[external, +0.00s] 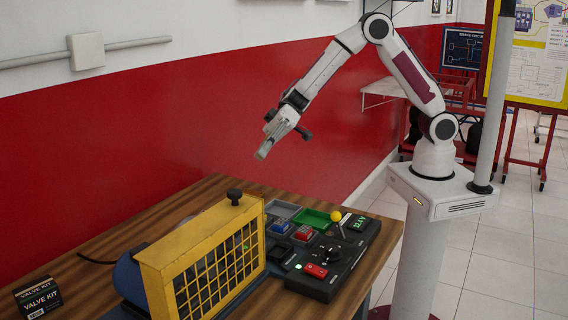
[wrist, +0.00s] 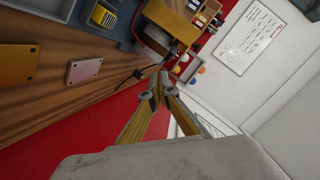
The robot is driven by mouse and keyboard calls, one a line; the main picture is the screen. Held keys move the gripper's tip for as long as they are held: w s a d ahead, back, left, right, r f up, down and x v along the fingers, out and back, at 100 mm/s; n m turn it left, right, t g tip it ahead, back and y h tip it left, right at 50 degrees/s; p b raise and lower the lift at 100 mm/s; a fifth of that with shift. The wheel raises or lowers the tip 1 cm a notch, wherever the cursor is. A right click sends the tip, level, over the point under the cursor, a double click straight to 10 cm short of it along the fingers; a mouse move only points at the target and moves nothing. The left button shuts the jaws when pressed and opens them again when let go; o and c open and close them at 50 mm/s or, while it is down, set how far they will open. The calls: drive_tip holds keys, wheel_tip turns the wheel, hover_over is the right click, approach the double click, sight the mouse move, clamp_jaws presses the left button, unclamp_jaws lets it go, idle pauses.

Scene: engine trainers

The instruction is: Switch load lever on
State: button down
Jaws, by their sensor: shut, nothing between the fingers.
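A black control panel (external: 328,272) lies on the wooden table. A lever with a yellow ball knob (external: 336,215) stands on its far part, and a red handle (external: 316,271) sits near its front edge. No label readable here tells me which one is the load lever. My gripper (external: 263,153) is shut and empty, held in the air above the far side of the table, up and left of the panel. In the wrist view my gripper (wrist: 158,82) shows its fingertips together; I cannot make out the panel there.
A yellow caged guard (external: 205,262) with a black knob on top stands left of the panel. Trays (external: 283,209) with coloured blocks lie behind. A valve kit box (external: 38,298) sits at the left. The red wall (external: 150,130) runs behind the table. Air around my gripper is clear.

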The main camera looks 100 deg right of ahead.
drive_tip(key=shift+s+a+f+m+g+y, duration=0.1)
drive_tip(key=shift+s+a+f+g+y, duration=0.15)
drive_tip(key=shift+s+f+g+y, duration=1.2)
drive_tip(key=shift+s+a+f+m+g+y, duration=0.1)
drive_tip(key=shift+s+a+f+g+y, duration=0.3)
drive_tip(key=shift+s+f+g, duration=1.95)
drive_tip(key=shift+s+a+f+m+g+y, duration=0.1)
drive_tip(key=shift+s+f+g+y, duration=1.05)
drive_tip(key=shift+s, duration=1.5)
drive_tip(key=shift+a+f+t, duration=0.1)
drive_tip(key=shift+a+t, duration=0.05)
drive_tip(key=shift+t, duration=0.1)
approach(339, 223)
drive_tip(key=shift+a+r, duration=0.25)
drive_tip(key=shift+a, duration=0.5)
drive_tip(key=shift+a+r, duration=0.25)
drive_tip(key=shift+a, duration=0.55)
drive_tip(key=shift+a+r, duration=0.25)
drive_tip(key=shift+a, duration=0.5)
